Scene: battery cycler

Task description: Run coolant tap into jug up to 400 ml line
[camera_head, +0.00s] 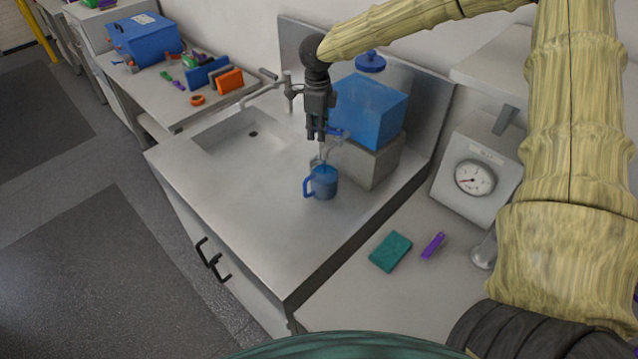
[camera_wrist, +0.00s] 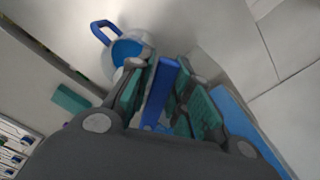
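The blue coolant tank (camera_head: 368,108) stands on a grey block on the steel counter. Its blue tap lever (camera_head: 338,132) juts toward my gripper (camera_head: 317,132). In the wrist view the lever (camera_wrist: 162,90) fills the narrow gap between the green-padded fingertips of my gripper (camera_wrist: 166,75), which looks shut on it. The jug (camera_head: 323,184) stands upright on the counter below, its handle to the left. A thin pale streak shows above its mouth. In the wrist view the jug (camera_wrist: 118,68) holds blue liquid; its level against the 400 ml line cannot be read.
A sink (camera_head: 240,132) with a faucet (camera_head: 262,92) lies left of the jug. A green sponge (camera_head: 390,251), a purple item (camera_head: 433,245) and a dial scale (camera_head: 474,178) are on the right-hand bench. The counter in front of the jug is clear.

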